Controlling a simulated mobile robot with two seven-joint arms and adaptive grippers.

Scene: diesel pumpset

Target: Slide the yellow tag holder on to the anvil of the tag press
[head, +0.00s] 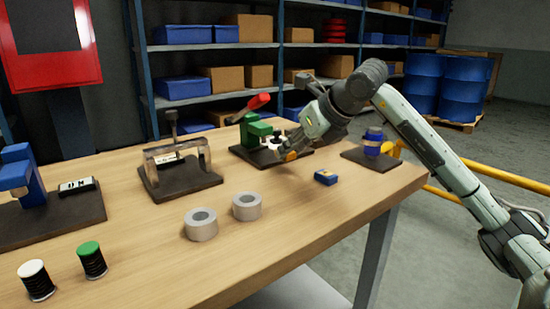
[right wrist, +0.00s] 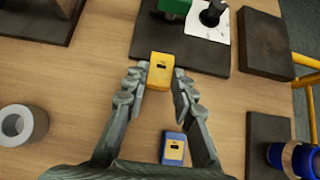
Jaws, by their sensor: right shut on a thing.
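The yellow tag holder (right wrist: 160,72) is between the fingertips of my right gripper (right wrist: 159,84), which is shut on it. The green tag press (head: 258,130) with a red handle stands on a dark base. In the right wrist view the press (right wrist: 173,8) is cut off by the top edge. A black round part, perhaps the anvil (right wrist: 212,13), stands over a white plate beside it. The holder is at the base's near edge, apart from the black part. My left gripper is out of view.
A blue tag holder (head: 326,177) lies on the table in front of the press. A blue jar (head: 373,142) stands on a dark plate to the right. A clamp fixture (head: 178,165) and two grey rings (head: 201,224) are to the left.

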